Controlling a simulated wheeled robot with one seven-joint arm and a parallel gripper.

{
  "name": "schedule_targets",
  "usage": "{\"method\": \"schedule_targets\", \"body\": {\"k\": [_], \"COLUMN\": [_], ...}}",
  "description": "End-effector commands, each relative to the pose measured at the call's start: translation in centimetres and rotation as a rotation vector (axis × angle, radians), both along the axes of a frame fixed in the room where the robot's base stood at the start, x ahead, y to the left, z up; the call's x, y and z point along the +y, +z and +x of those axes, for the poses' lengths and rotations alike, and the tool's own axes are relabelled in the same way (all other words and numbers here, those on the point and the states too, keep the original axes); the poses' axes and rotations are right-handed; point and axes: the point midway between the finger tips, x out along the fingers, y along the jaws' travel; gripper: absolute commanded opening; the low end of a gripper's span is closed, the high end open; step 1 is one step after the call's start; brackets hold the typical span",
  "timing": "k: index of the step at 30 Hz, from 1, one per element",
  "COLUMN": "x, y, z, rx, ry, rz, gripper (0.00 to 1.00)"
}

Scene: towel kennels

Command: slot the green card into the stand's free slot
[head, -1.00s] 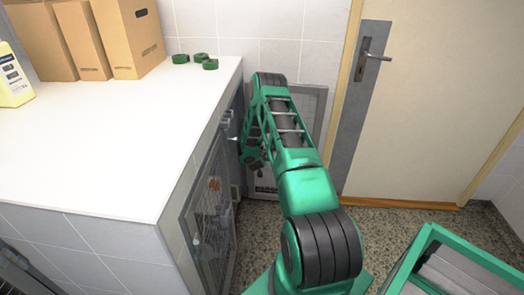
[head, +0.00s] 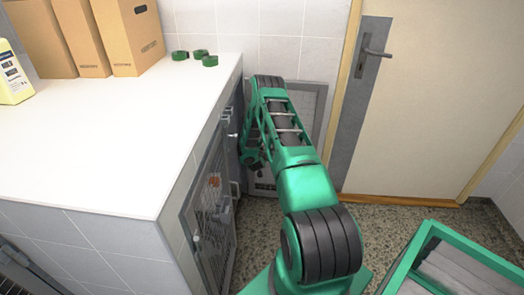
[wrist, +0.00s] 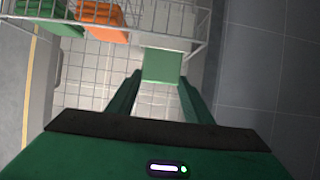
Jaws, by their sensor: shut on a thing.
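In the wrist view my gripper (wrist: 160,78) is shut on the green card (wrist: 162,66), which sits between its two fingertips. A pale grey piece (wrist: 165,42) shows just beyond the card's far edge; I cannot tell whether it is part of the stand. No stand or free slot can be made out clearly in either view. In the head view my arm reaches down beside the white counter, and the arm and cage doors hide the gripper's tips and the card.
A wire basket (wrist: 200,22) holds green towels (wrist: 48,15) and orange towels (wrist: 103,20). In the head view a white counter (head: 110,150) carries cardboard boxes (head: 130,40) and green rolls (head: 210,60). A mesh cage door (head: 212,205) is left of my arm. A green-framed crate (head: 455,240) stands lower right.

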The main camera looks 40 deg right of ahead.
Motion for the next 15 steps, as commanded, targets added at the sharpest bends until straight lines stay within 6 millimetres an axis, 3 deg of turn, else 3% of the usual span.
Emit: {"method": "schedule_targets", "body": {"k": [15], "x": [0.04], "y": [-0.45], "z": [-0.01], "rx": [0.0], "ry": [0.0], "rz": [0.0], "gripper": [0.25]}}
